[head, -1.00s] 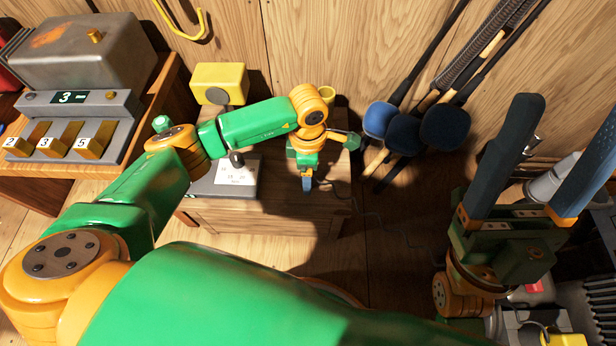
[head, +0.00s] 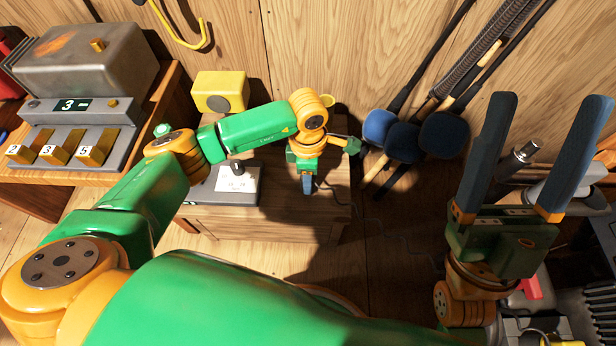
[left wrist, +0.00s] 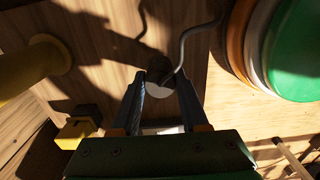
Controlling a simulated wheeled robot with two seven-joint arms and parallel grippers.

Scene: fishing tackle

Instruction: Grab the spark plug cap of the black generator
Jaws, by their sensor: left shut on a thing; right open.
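The black generator is partly in view at the lower right of the head view, with dark cooling fins (head: 592,287) and a red part (head: 531,287). I cannot make out its spark plug cap for certain. My right gripper (head: 550,110) is open and empty, its two long dark fingers spread beside the generator; the gripper hides part of it. My left gripper (head: 307,188) points down over a low wooden cabinet. In the left wrist view its fingers (left wrist: 160,98) are shut on a pale rounded thing (left wrist: 160,86) by a grey cable.
The wooden cabinet (head: 225,216) carries a grey box with a white label (head: 236,184). Several rods with dark blue ends (head: 445,135) lean on the wall. A metal rod with a dark tip (head: 522,154) stands behind my right fingers. A bench with number-marked levers (head: 55,153) is at left.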

